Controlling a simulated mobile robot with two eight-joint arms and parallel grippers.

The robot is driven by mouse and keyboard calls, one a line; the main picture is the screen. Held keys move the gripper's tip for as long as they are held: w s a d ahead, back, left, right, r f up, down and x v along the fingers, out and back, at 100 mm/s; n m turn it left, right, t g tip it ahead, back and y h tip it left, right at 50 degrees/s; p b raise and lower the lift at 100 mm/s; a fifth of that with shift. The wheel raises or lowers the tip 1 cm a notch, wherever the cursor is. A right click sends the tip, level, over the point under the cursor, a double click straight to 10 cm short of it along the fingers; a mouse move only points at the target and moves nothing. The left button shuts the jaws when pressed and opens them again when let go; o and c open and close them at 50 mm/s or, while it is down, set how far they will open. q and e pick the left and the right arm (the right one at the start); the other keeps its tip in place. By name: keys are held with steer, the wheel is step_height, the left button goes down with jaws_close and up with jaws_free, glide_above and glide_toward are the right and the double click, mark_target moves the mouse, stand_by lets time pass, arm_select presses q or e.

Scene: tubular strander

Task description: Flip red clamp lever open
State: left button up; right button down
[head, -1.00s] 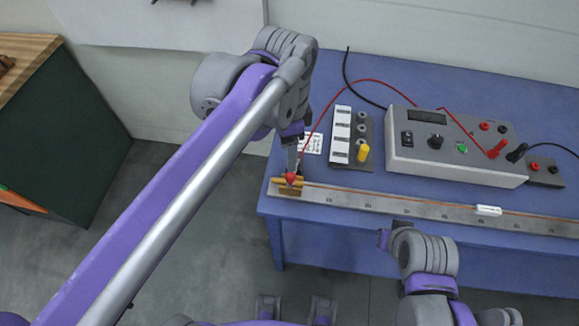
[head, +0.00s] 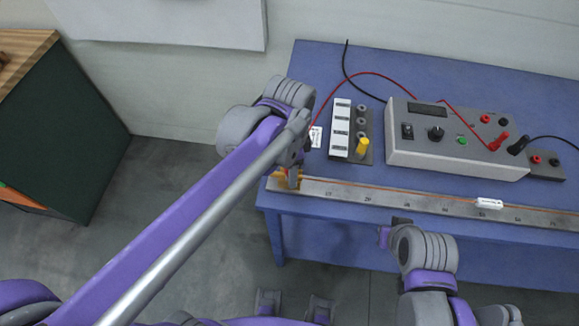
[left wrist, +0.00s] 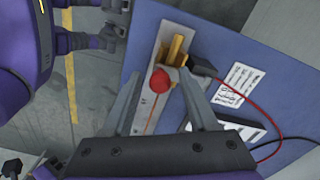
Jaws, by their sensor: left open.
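The red clamp lever shows as a round red knob (left wrist: 160,81) in the left wrist view, between the two fingers of my left gripper (left wrist: 160,73). The fingers are open, one on each side, and I see no clear contact with the knob. The brass clamp (left wrist: 176,48) is just beyond the knob, at the end of the metal rule. In the head view my left gripper (head: 294,180) is over the clamp (head: 279,182) and hides the red knob. The rest of the lever is not clear. My right arm is at the bench's front edge; its fingers cannot be made out.
The metal rule (head: 410,200) runs along the front of the blue bench (head: 330,222) with a wire and white marker (head: 489,203) on it. Behind are a grey power unit (head: 455,158), a white block (head: 340,130), a yellow plug (head: 362,145) and loose leads.

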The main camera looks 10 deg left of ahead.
arm_select(q)
jaws_close()
stand_by(1.4)
